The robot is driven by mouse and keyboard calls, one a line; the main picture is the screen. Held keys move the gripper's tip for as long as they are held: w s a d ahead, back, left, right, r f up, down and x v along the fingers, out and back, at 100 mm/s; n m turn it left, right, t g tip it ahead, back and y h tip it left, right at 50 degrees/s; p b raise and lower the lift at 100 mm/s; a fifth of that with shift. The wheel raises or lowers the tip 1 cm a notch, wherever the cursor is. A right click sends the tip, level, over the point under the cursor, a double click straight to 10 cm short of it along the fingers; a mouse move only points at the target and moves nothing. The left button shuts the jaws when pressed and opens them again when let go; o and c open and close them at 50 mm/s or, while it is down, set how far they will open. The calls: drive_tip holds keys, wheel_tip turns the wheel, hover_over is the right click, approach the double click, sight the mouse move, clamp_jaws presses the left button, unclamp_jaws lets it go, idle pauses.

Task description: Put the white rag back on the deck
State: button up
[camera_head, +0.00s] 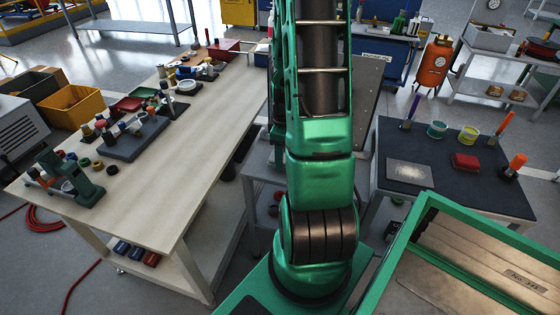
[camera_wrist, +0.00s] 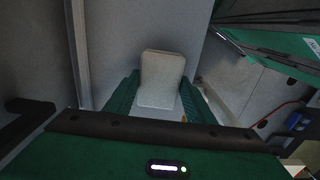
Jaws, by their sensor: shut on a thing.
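The white rag (camera_wrist: 160,78) shows in the wrist view as a pale, folded, block-like piece. My gripper (camera_wrist: 162,100) is shut on it, with a green finger on either side. In the head view my green arm rises through the middle and hides the gripper and the rag. At the bottom right of the head view is a green-rimmed flat tray (camera_head: 424,212) with a brown inside and a number label. I cannot tell for sure if this is the deck. A grey surface lies behind the rag in the wrist view.
A long pale workbench (camera_head: 190,135) with tools, jars and trays stands at the left. A dark-topped table (camera_head: 440,182) with tins, a red block and upright handles stands at the right. An orange tank (camera_head: 435,62) stands behind it. A red hose (camera_head: 42,219) lies on the left floor.

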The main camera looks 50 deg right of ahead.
wheel_tip(320, 180, down, 2)
drive_tip(key=shift+f, duration=0.1)
drive_tip(key=o, duration=1.1)
wheel_tip(320, 180, up, 12)
drive_tip(key=s+a+r+m, duration=1.1)
drive_tip(key=s+a+r, duration=0.1)
drive_tip(key=a, duration=0.5)
drive_tip(key=shift+s+r, duration=0.35)
drive_tip(key=shift+s, duration=0.55)
